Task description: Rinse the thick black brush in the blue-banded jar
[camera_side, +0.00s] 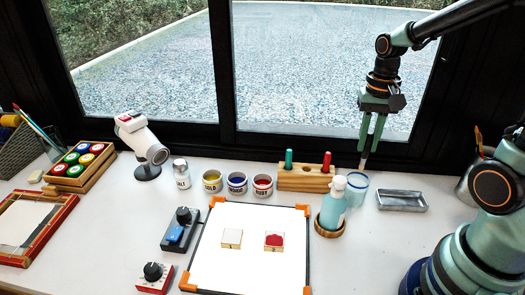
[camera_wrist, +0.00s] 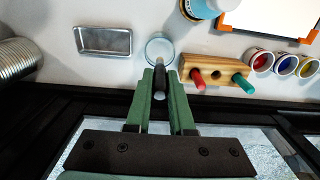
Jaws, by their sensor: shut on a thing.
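In the wrist view the thick black brush (camera_wrist: 160,82) sits between the green fingers (camera_wrist: 161,92). The brush's pale lower end (camera_side: 362,164) hangs at the mouth of the blue-banded jar (camera_side: 355,190); I cannot tell whether its tip is inside. The jar stands upright on the table and also shows in the wrist view (camera_wrist: 160,41), just beyond the brush. The wooden brush block (camera_side: 300,182) holds a green and a red brush, with an empty hole between them.
A metal tray (camera_side: 402,201) lies to the right. Paint pots (camera_side: 237,183) stand left of the block. A framed white sheet (camera_side: 255,270) lies in front. The window is behind.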

